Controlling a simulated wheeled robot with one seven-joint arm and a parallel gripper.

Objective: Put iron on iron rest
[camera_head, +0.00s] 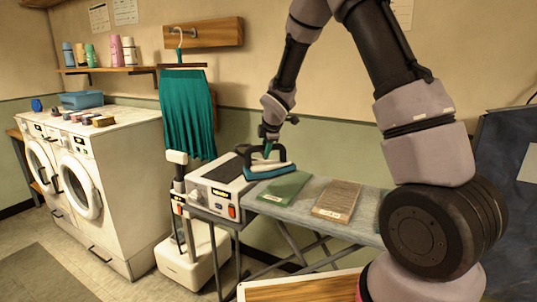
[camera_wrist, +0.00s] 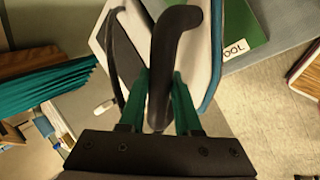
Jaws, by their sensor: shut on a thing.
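The iron (camera_head: 266,172) has a teal edge and a black handle. In the wrist view its white body and teal rim (camera_wrist: 207,45) fill the top middle. My gripper (camera_head: 268,150) is shut on the black handle, which runs between its two green fingers (camera_wrist: 162,95). The iron is at the right edge of a white boxy station with a dark top plate (camera_head: 224,168), which looks like the iron rest. I cannot tell whether the iron touches the board or station below it.
The grey ironing board (camera_head: 300,210) carries a green pad (camera_head: 284,187), partly in the wrist view (camera_wrist: 252,32), and a brown pad (camera_head: 337,200). A teal skirt (camera_head: 187,112) hangs behind the station. White washing machines (camera_head: 95,190) stand left. A white upright unit (camera_head: 190,262) stands below.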

